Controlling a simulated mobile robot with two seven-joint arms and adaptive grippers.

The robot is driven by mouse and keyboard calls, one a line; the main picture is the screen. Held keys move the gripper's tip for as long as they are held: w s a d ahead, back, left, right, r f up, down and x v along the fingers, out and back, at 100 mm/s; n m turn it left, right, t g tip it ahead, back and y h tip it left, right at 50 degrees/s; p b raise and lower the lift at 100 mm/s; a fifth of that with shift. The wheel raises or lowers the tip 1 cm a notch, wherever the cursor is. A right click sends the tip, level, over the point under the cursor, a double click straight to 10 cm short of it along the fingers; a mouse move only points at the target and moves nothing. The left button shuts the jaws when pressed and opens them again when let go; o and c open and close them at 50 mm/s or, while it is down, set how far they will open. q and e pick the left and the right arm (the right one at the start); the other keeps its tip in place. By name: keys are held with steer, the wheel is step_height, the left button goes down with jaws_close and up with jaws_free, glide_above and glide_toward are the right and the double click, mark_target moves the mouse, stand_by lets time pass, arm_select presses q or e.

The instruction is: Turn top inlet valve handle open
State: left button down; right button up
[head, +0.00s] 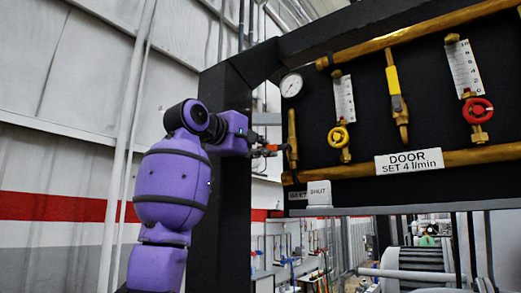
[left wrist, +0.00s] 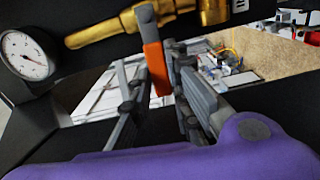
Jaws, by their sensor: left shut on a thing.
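The inlet valve handle has an orange grip (head: 271,149) and sticks out to the left from a vertical brass valve body (head: 292,138) on the black panel. My left gripper (head: 262,150) reaches it from the left and is shut on the orange grip. In the left wrist view the orange handle (left wrist: 156,66) stands between the two grey fingers of my left gripper (left wrist: 150,75). Its bare metal end meets the brass body (left wrist: 120,27) above. The fingers partly hide the handle in the head view. My right gripper is out of view.
A pressure gauge (head: 291,85) sits just above the valve. A yellow handwheel (head: 338,137), a yellow lever (head: 393,80) and a red handwheel (head: 477,110) are farther right. Brass pipes run above and below. A black frame post (head: 235,220) stands close beside my left arm.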

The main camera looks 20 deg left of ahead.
arm_select(q)
steer(key=s+d+r+m, duration=0.2)
steer(key=d+r+m, duration=0.4)
steer(key=m, duration=1.1)
steer(key=shift+d+f, duration=0.1)
stand_by(0.6)
steer(key=c, duration=1.6)
jaws_free()
steer(key=shift+s, duration=0.15)
steer(key=shift+c, duration=0.2)
steer(key=v, duration=1.2)
